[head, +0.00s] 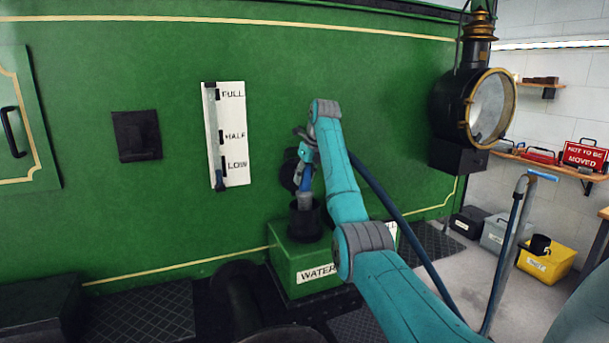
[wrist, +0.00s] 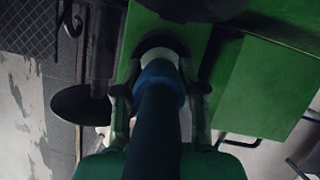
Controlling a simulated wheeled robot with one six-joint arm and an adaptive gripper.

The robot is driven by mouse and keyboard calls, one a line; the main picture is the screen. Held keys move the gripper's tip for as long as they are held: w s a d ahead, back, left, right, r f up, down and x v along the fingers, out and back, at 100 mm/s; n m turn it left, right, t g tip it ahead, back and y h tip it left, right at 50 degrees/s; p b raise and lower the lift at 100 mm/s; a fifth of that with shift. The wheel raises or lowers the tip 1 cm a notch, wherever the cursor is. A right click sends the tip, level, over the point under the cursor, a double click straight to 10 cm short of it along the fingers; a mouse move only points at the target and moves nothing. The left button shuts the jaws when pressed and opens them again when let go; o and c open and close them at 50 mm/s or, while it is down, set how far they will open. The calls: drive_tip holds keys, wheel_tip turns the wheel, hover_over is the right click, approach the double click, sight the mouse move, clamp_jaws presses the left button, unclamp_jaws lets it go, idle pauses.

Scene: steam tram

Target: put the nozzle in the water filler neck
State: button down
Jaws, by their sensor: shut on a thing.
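My gripper (head: 305,172) is shut on the nozzle, just above the water filler neck. The nozzle (head: 305,201) has a grey lower part and a blue upper part, and points down roughly upright. The black filler neck (head: 306,224) stands on a green box marked "WATER" (head: 294,262). The nozzle's lower end is hidden at the neck's mouth; I cannot tell how deep it sits. In the wrist view the fingers flank the nozzle's blue collar (wrist: 158,72), with the dark neck rim (wrist: 162,42) beyond it. A blue hose (head: 400,225) runs down to the right.
A round black disc (wrist: 80,104) stands beside the neck. A level gauge (head: 226,135) is on the green tank wall behind. A large black lamp (head: 462,110) sticks out at right. Boxes and a yellow bin (head: 560,262) stand on the floor at right.

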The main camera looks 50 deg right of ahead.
sight(309, 169)
drive_tip(key=shift+f, duration=0.75)
drive_tip(key=c, duration=0.6)
unclamp_jaws()
drive_tip(key=v, duration=0.7)
drive_tip(key=shift+s+r, duration=0.1)
drive_tip(key=shift+r, duration=0.1)
drive_tip(key=shift+s, duration=0.1)
